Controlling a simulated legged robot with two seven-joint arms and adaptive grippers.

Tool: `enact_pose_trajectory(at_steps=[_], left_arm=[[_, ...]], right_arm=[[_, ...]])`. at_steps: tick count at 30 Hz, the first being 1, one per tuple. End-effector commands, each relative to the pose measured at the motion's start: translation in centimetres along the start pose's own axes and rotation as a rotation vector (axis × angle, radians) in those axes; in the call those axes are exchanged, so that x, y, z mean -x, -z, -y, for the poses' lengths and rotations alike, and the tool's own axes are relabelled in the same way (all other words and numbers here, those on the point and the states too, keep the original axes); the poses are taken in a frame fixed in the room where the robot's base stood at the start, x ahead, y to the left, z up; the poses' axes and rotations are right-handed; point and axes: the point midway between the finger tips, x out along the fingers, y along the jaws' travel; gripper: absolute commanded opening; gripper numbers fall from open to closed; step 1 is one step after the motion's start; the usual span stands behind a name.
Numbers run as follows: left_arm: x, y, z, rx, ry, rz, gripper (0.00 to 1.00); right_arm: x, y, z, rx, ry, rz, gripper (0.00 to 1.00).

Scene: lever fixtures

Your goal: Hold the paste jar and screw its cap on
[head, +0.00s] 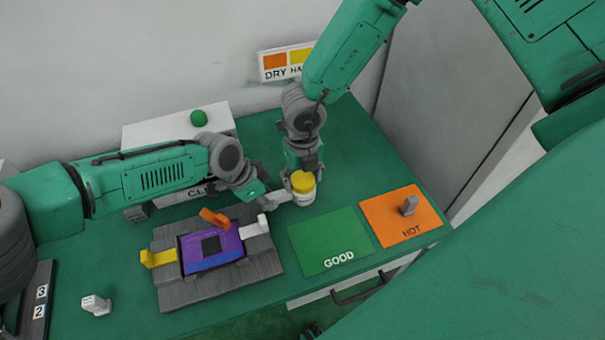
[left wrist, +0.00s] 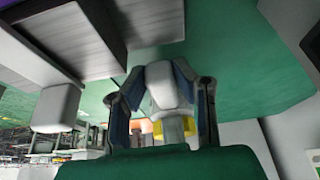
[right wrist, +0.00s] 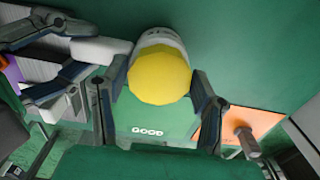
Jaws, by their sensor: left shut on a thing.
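The paste jar (head: 303,199) is a white upright jar on the green table, with a white bar-like handle (head: 280,198) reaching out to its left. My left gripper (head: 264,199) is shut on this handle, which shows between its fingers in the left wrist view (left wrist: 170,88). The yellow cap (head: 302,181) sits on top of the jar; how tightly it is seated cannot be told. My right gripper (right wrist: 160,82) is above the jar, pointing down, with its fingers apart on either side of the cap (right wrist: 160,76). Whether they touch it is unclear.
A fixture with a purple plate (head: 212,247) and yellow, orange and white levers stands left of the jar. A green GOOD mat (head: 330,240) and an orange HOT mat (head: 400,216) with a grey knob lie to the right. A white box (head: 160,131) stands behind my left arm.

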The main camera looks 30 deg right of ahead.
Motion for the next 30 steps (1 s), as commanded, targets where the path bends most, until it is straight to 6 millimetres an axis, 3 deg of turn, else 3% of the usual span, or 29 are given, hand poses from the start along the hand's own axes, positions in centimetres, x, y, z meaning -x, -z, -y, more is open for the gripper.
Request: enact_pose_trajectory(at_steps=[6,7,8,9,20,23,30], left_arm=[[0.0,0.0,0.0,0.0,0.0,0.0,0.0],[0.0,0.0,0.0,0.0,0.0,0.0,0.0],[0.0,0.0,0.0,0.0,0.0,0.0,0.0],[0.0,0.0,0.0,0.0,0.0,0.0,0.0],[0.0,0.0,0.0,0.0,0.0,0.0,0.0],[0.0,0.0,0.0,0.0,0.0,0.0,0.0],[0.0,0.0,0.0,0.0,0.0,0.0,0.0]], right_arm=[[0.0,0.0,0.0,-0.157,0.001,0.0,0.19],[0.0,0.0,0.0,-0.149,0.001,0.0,0.64],[0.0,0.0,0.0,-0.146,0.001,0.0,0.75],[0.0,0.0,0.0,-0.145,0.001,0.0,0.78],[0.5,-0.1,0.0,-0.144,-0.001,0.001,0.78],[1.7,-0.2,0.0,-0.145,-0.002,0.004,0.78],[6.8,-0.2,0.0,-0.146,-0.004,0.004,0.78]])
